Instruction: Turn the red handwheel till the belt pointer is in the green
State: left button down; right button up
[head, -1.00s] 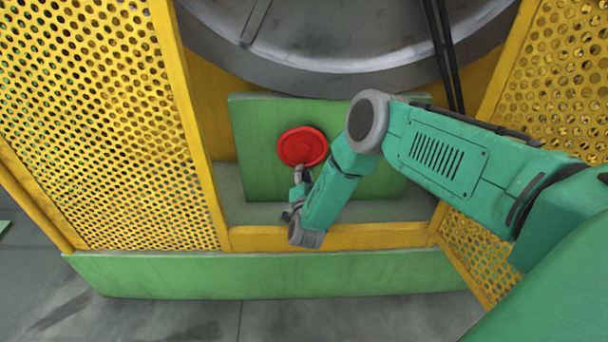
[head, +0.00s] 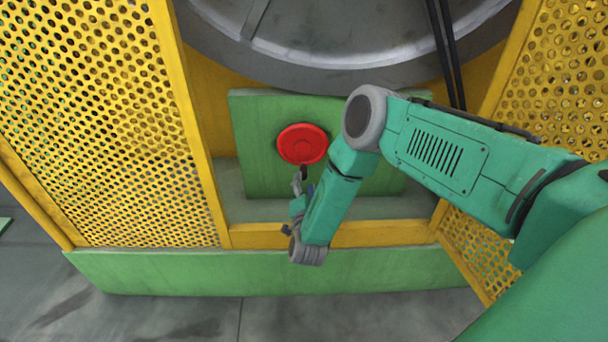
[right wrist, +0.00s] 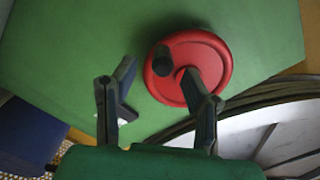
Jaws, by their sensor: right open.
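The red handwheel (head: 302,143) is mounted on a green panel below a big grey drum. It also shows in the right wrist view (right wrist: 205,62), with a dark crank knob (right wrist: 162,58) standing out from its face. My right gripper (head: 299,186) is just below the wheel in the head view. In the right wrist view its two fingers (right wrist: 157,75) are spread, with the knob ahead in the gap; one finger overlaps the wheel's face. I see no contact with the knob. I cannot make out the belt pointer or a green zone. My left gripper is not in view.
Yellow perforated guards stand at left (head: 110,120) and right (head: 560,80). The grey drum (head: 350,35) is above the green panel (head: 258,165). A grey ledge and yellow beam (head: 380,233) run below. A small pale patch (right wrist: 126,119) shows by one finger in the right wrist view.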

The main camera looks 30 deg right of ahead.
jog(key=v, duration=0.6)
jog(key=shift+s+a+f, duration=0.1)
jog(key=shift+s+a, duration=0.05)
jog(key=shift+s, duration=0.1)
